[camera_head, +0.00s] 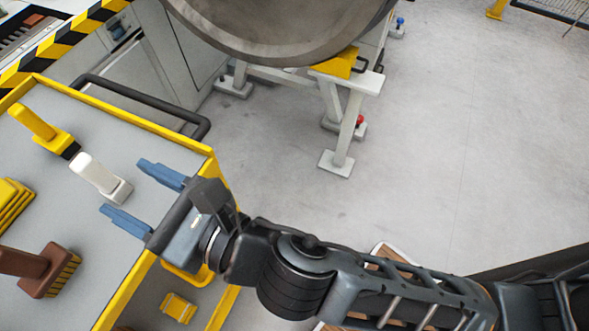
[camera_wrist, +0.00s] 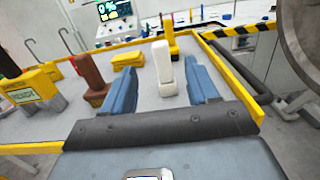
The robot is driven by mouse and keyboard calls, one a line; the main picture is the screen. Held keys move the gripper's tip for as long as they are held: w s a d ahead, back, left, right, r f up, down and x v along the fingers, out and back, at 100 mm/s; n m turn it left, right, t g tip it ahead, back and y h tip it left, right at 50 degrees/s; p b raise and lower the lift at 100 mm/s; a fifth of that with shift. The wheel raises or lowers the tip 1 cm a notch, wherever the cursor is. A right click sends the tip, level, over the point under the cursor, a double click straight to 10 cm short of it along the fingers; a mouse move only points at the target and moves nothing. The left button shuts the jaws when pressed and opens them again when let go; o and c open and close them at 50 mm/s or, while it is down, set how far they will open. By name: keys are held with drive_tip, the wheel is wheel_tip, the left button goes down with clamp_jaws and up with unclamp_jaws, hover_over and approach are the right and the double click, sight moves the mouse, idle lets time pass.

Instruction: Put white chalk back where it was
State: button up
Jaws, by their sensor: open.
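The white chalk (camera_head: 97,176) stands upright as a white block on a pale base on the grey cart top (camera_head: 60,215). In the wrist view the chalk (camera_wrist: 162,62) shows between my two blue fingers. My gripper (camera_head: 122,186) is open and empty, coming in over the cart's right edge. Its fingertips are spread and point at the chalk, close to its base. The wrist view also shows my gripper (camera_wrist: 160,80) open. I cannot tell the exact gap or height between fingers and chalk.
A yellow tool (camera_head: 48,130) stands just behind the chalk. A brown-handled brush (camera_head: 45,272) and stacked yellow pieces (camera_head: 12,203) stand on the left. The cart has a raised yellow rim (camera_head: 150,125) and a black handle (camera_head: 145,100).

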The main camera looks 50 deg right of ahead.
drive_tip(key=s+d+f+m+g+h, duration=0.2)
drive_tip(key=s+d+f+m, duration=0.4)
drive_tip(key=s+d+m, duration=0.75)
drive_tip(key=s+d+r+m+h, duration=0.1)
drive_tip(key=s+m, duration=0.5)
drive_tip(key=m, duration=0.6)
drive_tip(key=s+d+r+m+g+h, duration=0.1)
drive_tip(key=s+d+m, duration=0.3)
drive_tip(key=m, duration=0.9)
drive_tip(key=shift+s+d+r+h, duration=0.15)
drive_tip(key=shift+s+d+h, duration=0.35)
drive_tip(key=shift+s, duration=0.95)
drive_tip(key=shift+a+m, duration=0.15)
drive_tip(key=shift+m, duration=0.1)
